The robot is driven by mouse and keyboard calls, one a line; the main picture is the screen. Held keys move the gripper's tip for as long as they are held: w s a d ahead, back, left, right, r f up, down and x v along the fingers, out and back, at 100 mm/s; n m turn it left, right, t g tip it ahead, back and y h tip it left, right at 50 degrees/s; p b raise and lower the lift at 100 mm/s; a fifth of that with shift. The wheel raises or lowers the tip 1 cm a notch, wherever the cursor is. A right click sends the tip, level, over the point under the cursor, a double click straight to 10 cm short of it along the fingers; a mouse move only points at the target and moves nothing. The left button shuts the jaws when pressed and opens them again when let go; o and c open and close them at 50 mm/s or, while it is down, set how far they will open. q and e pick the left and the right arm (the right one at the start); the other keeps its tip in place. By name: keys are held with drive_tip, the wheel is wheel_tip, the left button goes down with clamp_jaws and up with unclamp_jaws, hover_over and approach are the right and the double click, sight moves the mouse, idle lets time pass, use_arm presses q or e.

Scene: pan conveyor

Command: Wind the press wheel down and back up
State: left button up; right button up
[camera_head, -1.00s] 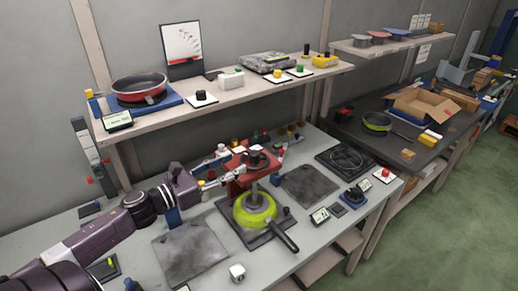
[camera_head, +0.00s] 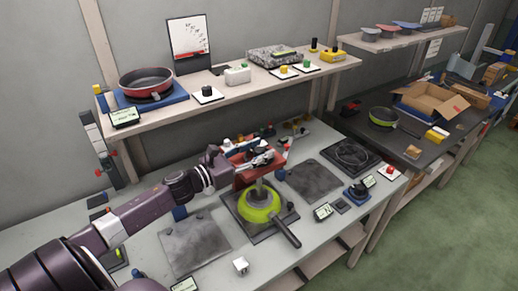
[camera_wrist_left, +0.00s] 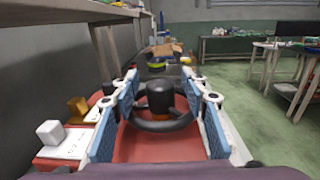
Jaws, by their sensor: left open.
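The press is a red frame (camera_head: 240,178) at the back of the near table, with its ram over a lime-green pan (camera_head: 262,212). My left gripper (camera_head: 262,158) is at the top of the press and hides most of the wheel in the head view. In the left wrist view, the dark press wheel (camera_wrist_left: 160,126) with its black centre knob (camera_wrist_left: 160,97) lies between the two blue-padded fingers. The left gripper (camera_wrist_left: 160,103) is open, with a finger on either side of the wheel. Whether the fingers touch the rim is unclear. My right gripper is out of view.
A shelf (camera_head: 240,92) with a red pan (camera_head: 146,84) runs above the table behind the press. Dark flat plates (camera_head: 194,243) and small control boxes (camera_head: 323,211) lie around the press. A white cube (camera_head: 241,265) stands near the front edge.

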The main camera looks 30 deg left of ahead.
use_arm(q)
drive_tip(key=shift+c, duration=0.3)
clamp_jaws()
drive_tip(key=shift+y, duration=0.3)
